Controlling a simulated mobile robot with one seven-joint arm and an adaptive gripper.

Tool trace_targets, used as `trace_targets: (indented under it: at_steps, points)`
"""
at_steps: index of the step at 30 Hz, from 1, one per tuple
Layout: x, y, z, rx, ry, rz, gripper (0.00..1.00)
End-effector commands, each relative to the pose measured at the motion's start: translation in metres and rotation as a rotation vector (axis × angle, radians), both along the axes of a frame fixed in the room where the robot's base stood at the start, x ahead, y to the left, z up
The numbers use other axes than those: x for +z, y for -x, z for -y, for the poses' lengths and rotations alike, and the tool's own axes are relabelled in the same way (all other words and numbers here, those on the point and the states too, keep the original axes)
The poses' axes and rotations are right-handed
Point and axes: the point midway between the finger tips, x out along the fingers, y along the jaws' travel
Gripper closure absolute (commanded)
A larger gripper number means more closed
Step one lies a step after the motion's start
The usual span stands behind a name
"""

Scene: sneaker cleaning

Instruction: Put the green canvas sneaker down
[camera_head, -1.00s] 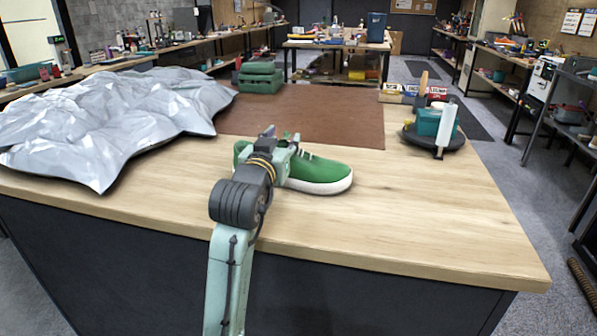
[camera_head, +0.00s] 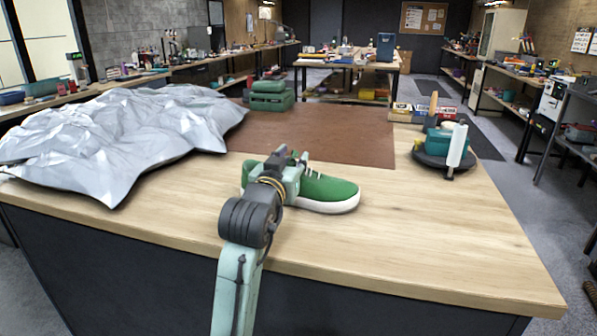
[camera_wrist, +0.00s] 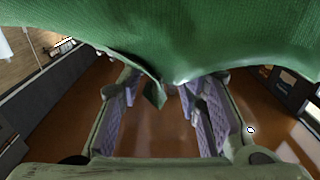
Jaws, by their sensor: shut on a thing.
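The green canvas sneaker (camera_head: 330,191), with a white sole and white laces, is at the near part of the wooden bench (camera_head: 420,225). Its toe points right and its sole looks level. My gripper (camera_head: 288,166) is shut on the sneaker's heel and opening end, which my wrist partly hides. In the wrist view, the green canvas (camera_wrist: 210,38) fills the top, and a fold of it hangs between the fingers of my gripper (camera_wrist: 168,92). I cannot tell whether the sole touches the bench or hangs just above it.
A brown mat (camera_head: 320,135) lies behind the sneaker. A crumpled silver sheet (camera_head: 110,140) covers the left side. Green boxes (camera_head: 270,98) stand at the back. A dark round tray (camera_head: 430,161) with a teal box and white bottle is at the right. Bare wood lies right of the sneaker.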

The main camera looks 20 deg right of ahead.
Motion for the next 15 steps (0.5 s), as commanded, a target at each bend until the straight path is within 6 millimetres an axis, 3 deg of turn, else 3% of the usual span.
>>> trace_targets:
  at_steps: [4,11,15]
  points:
    - [0.002,-0.003,-0.002,0.006,-0.001,-0.010,1.00]
    - [0.031,-0.001,-0.001,0.003,-0.001,-0.001,1.00]
    - [0.034,0.024,-0.004,0.001,0.001,0.000,1.00]
